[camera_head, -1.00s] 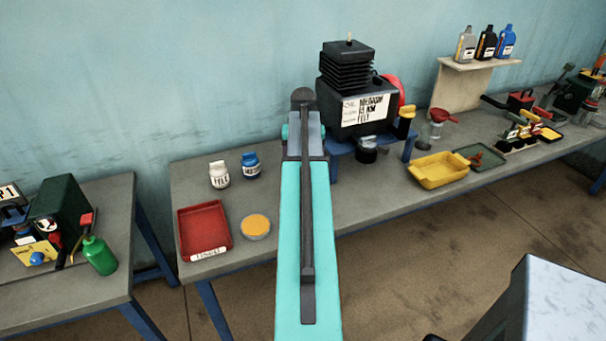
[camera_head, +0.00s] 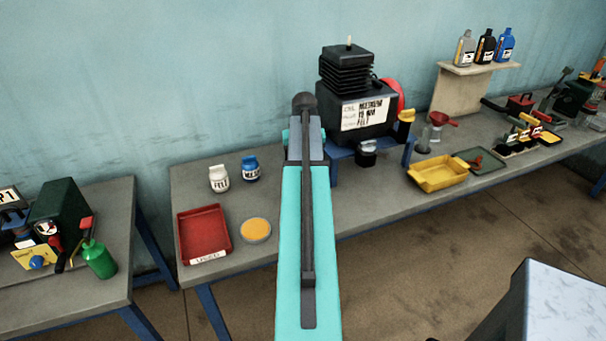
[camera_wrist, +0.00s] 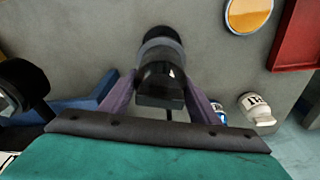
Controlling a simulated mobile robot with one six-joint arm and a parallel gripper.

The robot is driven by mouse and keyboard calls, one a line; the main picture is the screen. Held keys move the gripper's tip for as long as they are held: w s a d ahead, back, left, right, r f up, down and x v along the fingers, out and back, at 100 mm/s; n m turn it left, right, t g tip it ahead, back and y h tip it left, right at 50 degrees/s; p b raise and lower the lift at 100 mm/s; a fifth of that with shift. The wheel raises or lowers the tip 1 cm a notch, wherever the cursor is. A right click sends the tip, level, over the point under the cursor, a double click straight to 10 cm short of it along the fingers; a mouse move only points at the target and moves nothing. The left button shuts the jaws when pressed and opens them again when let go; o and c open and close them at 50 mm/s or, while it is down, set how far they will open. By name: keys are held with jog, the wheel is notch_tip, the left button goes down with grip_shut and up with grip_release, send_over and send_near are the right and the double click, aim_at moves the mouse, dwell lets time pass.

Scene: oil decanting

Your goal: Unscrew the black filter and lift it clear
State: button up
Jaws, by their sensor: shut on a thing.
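My gripper (camera_wrist: 158,100) is shut on a black, rounded cylinder with a grey band, which looks like the black filter (camera_wrist: 160,72). It sits between the two fingers in the wrist view, with bare grey bench behind it. In the head view my own arm hides the gripper and what it holds. The dark engine unit (camera_head: 355,108) with a ribbed top and a white label stands on a blue stand (camera_head: 343,155) beside my arm. A black part with a pale top (camera_head: 367,154) is at the front of that stand.
A red tray (camera_head: 203,232), an orange-filled dish (camera_head: 255,230), a white bottle (camera_head: 219,179) and a blue bottle (camera_head: 250,168) are left of my arm. A yellow tray (camera_head: 438,174) lies to the right. Bare bench lies between the dish and my arm.

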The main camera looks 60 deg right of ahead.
jog(key=shift+w+a+n+p, duration=0.1)
jog(key=shift+n+p, duration=0.5)
jog(key=shift+n, duration=1.1)
jog(key=shift+r+p, duration=0.75)
jog(key=shift+r, duration=0.4)
jog(key=shift+r+p, duration=1.4)
jog(key=shift+r, duration=0.9)
